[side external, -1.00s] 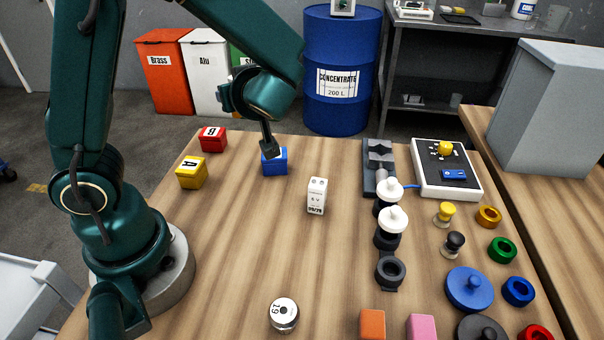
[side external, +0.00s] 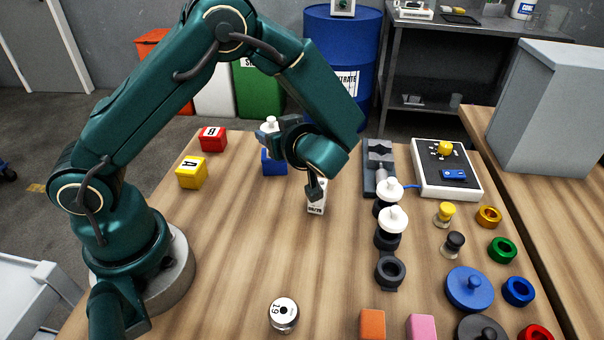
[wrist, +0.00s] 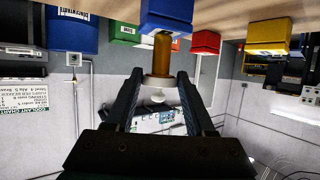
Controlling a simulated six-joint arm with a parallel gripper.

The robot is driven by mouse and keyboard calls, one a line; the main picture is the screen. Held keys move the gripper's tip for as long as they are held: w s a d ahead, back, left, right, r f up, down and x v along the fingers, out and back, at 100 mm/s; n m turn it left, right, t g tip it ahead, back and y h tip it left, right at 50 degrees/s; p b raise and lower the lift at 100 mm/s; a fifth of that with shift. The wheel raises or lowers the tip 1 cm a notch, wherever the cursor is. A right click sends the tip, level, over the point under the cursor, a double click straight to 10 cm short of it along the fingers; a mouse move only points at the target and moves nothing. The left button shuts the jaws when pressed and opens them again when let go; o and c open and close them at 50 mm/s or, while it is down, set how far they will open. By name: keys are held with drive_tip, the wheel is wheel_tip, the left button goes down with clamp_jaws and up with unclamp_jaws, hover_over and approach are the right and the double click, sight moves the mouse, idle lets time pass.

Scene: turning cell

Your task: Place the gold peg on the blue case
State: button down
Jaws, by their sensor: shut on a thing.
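The gold peg (wrist: 162,55) stands upright in the wrist view, which shows the scene upside down. It has a wide collar and a white knob (wrist: 158,98). My gripper (wrist: 164,76) is shut on it around the collar. The blue case (wrist: 166,10) is at the peg's lower end; whether they touch I cannot tell. In the side view my gripper (side external: 272,135) reaches toward the back over the blue case (side external: 272,165). The white knob (side external: 270,121) shows there; the gold shaft is hidden.
A red box (side external: 212,138) and a yellow box (side external: 191,173) stand left of the case. A white battery-like block (side external: 316,209) stands to the right, partly behind my wrist. Pegs and rings fill the right side.

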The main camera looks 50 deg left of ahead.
drive_tip(key=shift+f, duration=0.1)
drive_tip(key=shift+c, duration=1.3)
unclamp_jaws()
